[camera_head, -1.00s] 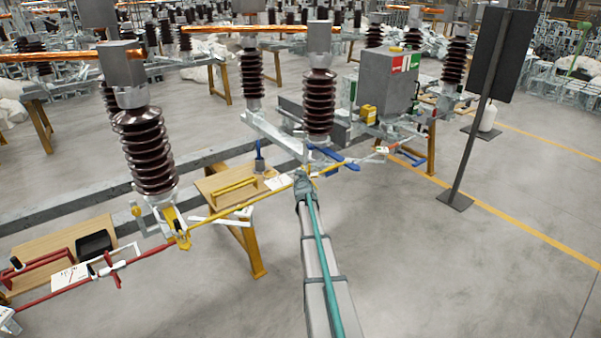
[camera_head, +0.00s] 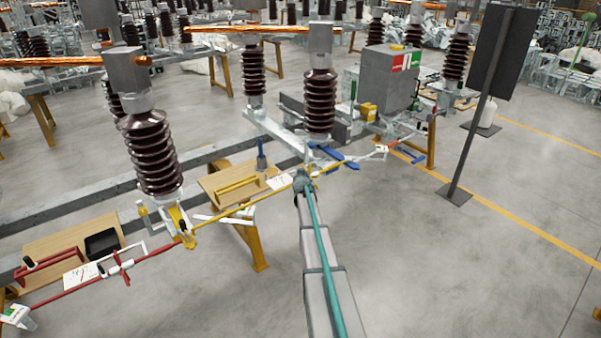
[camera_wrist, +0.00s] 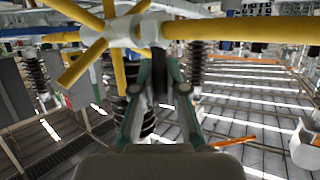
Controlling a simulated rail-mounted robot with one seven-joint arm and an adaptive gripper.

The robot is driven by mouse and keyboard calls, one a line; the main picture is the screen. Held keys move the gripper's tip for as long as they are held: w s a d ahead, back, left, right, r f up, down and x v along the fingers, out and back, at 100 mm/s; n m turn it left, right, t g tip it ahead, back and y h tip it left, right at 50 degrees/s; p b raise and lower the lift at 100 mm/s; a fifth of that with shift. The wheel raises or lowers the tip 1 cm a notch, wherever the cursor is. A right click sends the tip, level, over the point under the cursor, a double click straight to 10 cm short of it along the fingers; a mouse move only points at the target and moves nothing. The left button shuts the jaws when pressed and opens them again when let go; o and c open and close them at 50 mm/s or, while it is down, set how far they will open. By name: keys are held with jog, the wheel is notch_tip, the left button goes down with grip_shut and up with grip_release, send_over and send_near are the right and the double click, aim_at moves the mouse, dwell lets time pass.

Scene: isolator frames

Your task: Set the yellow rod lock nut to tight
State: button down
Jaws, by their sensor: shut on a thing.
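The yellow rod (camera_head: 240,212) runs slantwise through the middle of the head view and also crosses the top of the wrist view (camera_wrist: 240,29). In the wrist view, its lock nut (camera_wrist: 124,31) has a pale hub and several yellow spokes sticking out around it. My gripper (camera_wrist: 159,55) has its fingers close together and reaches up to the nut, just under the rod. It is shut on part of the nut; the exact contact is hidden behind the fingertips.
A red rod (camera_head: 75,295) continues at lower left. Ribbed brown insulators (camera_head: 155,155) stand behind the rods. A wooden table (camera_head: 222,186) holds a yellow handle. A grey box (camera_head: 388,78) and a dark panel on a stand (camera_head: 490,60) are at right. Floor is clear at lower right.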

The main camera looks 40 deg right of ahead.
dwell(0.4)
jog(key=c, duration=1.2)
grip_release()
jog(key=v, duration=1.2)
